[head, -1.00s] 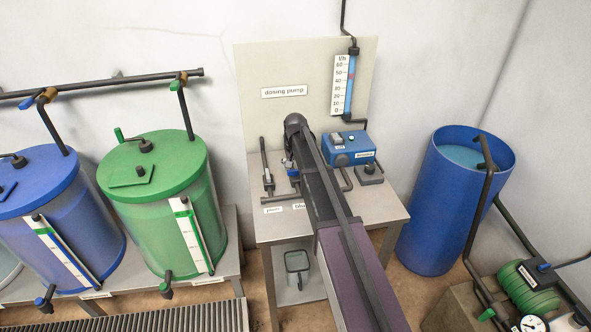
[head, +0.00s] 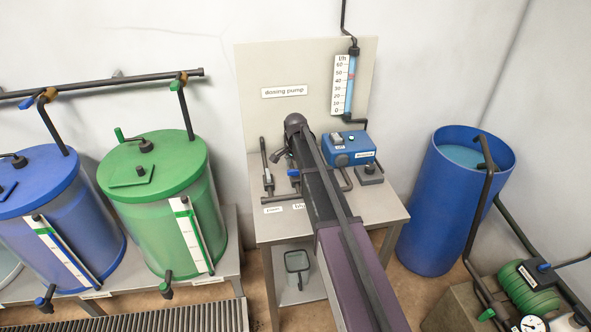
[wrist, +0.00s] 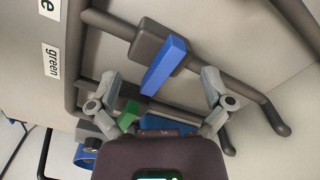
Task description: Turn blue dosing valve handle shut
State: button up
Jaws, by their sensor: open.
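The blue dosing valve handle (wrist: 165,68) is a flat blue bar on a dark valve body (wrist: 150,42) in the wrist view. It lies roughly crosswise to the dark pipe there. In the head view the blue handle (head: 294,172) shows as a small blue bar on the bench, left of my arm. My gripper (wrist: 160,88) is open, one finger on each side of the handle's lower end in the wrist picture. I cannot tell whether a finger touches it. In the head view my gripper (head: 279,156) is partly hidden by my wrist.
A green part (wrist: 128,115) shows near the left finger. A dark pipe (wrist: 232,92) runs past the right finger. The blue dosing pump (head: 349,149) stands close right of my arm on the grey bench (head: 375,212). A green tank (head: 165,210) stands left.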

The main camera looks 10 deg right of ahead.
aim_at(295, 170)
jog(key=m, duration=0.6)
notch_tip(295, 170, up, 14)
jog(key=p, duration=1.4)
jog(key=s+f+n+b, duration=0.4)
jog(key=s+n, duration=0.2)
jog(key=s, duration=0.4)
jog(key=s+f+n+b, duration=0.3)
jog(key=s+f+n, duration=0.1)
jog(key=s, duration=0.6)
jog(key=s+f+n+b, duration=0.3)
jog(key=s+n, duration=0.4)
jog(key=s, duration=0.3)
jog(key=shift+f+n+b, duration=0.3)
jog(key=shift+f+b, duration=0.1)
jog(key=shift+b, duration=0.45)
